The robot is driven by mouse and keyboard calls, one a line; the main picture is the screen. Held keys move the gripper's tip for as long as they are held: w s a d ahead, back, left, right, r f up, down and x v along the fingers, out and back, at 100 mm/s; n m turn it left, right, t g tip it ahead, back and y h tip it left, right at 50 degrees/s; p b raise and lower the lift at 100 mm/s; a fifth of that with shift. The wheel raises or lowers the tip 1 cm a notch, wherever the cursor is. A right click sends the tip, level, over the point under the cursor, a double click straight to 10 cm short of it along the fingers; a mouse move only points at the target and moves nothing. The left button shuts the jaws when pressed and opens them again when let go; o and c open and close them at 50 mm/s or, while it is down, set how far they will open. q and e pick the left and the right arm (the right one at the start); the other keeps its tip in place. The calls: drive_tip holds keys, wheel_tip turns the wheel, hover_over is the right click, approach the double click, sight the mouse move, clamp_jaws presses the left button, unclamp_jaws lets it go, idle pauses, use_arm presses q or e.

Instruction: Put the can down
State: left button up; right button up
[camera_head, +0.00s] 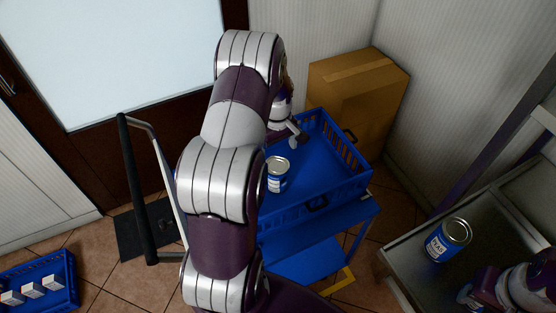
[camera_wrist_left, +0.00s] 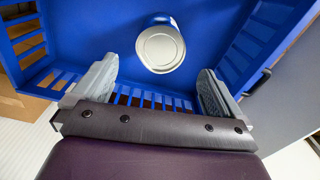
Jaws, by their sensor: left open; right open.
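A blue-labelled can (camera_head: 277,180) stands upright inside the blue crate (camera_head: 345,187), its silver lid facing up. In the left wrist view the can's round lid (camera_wrist_left: 160,48) shows beyond the fingers, apart from both. My left gripper (camera_head: 294,136) is open and empty at the back part of the crate, partly hidden by my own arm; its two spread fingers show in the left wrist view (camera_wrist_left: 155,85). My right gripper (camera_head: 472,294) is open at the lower right, partly cut off. A second blue-labelled can (camera_head: 449,240) stands on the metal counter (camera_head: 408,252) near it.
The crate sits on a blue cart with a black handle (camera_head: 137,190). A cardboard box (camera_head: 360,95) stands behind the crate, by the wall. Another blue crate (camera_head: 70,283) with several small white boxes is on the floor at lower left. The crate's right part is clear.

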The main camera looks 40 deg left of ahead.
use_arm(q)
drive_tip(key=s+d+r+m, duration=0.4)
drive_tip(key=d+r+m, duration=0.4)
drive_tip(key=d, duration=0.4)
drive_tip(key=s+d+r+m+t, duration=0.1)
drive_tip(key=s+d+r+m, duration=0.1)
drive_tip(key=s+d+m, duration=0.4)
drive_tip(key=s+d, duration=0.1)
drive_tip(key=s, duration=0.2)
drive_tip(key=shift+s+r, duration=0.25)
